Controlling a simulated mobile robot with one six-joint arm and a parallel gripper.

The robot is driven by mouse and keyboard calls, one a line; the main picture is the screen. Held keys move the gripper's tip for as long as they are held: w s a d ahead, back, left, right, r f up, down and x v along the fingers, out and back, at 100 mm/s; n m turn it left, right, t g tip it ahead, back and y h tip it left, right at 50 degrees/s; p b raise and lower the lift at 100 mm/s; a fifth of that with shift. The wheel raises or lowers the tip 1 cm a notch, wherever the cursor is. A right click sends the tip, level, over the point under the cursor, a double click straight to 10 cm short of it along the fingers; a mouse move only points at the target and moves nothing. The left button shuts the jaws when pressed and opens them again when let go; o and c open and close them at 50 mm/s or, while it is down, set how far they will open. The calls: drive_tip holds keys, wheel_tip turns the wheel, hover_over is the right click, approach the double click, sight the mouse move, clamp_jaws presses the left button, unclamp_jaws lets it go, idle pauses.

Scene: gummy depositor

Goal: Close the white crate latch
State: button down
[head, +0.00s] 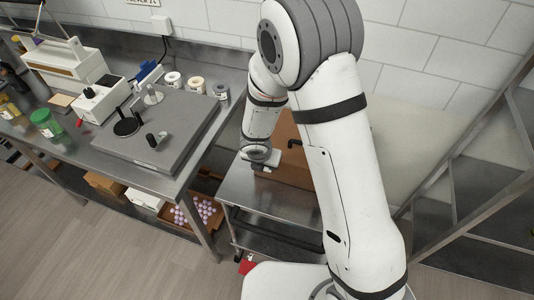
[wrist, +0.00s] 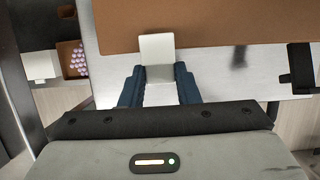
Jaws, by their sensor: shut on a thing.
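The white latch (wrist: 157,48) is a flat pale plate at the edge of a brown crate (wrist: 220,25) in the wrist view. My gripper (wrist: 159,82) has its two dark blue fingers on either side of the latch's lower part and is shut on it. In the head view my gripper (head: 260,157) is low at the left front of the crate (head: 291,165), which stands on a metal table. My arm hides much of the crate there. I cannot tell the latch's exact angle.
The metal table (head: 262,200) has bare room in front of the crate. A black fitting (wrist: 300,68) stands at the right in the wrist view. A steel bench with a grey machine (head: 160,135) is at the left, with a tray of purple pieces (head: 197,212) below.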

idle(0.4)
drive_tip(key=c, duration=1.1)
unclamp_jaws()
drive_tip(key=shift+r, duration=0.1)
drive_tip(key=shift+s+r, duration=0.1)
drive_tip(key=shift+r, duration=0.3)
drive_tip(key=p+v, duration=0.2)
drive_tip(key=v, duration=0.4)
drive_tip(key=shift+s+r+p, duration=0.15)
drive_tip(key=shift+r+p, duration=0.2)
drive_tip(key=shift+p, duration=0.05)
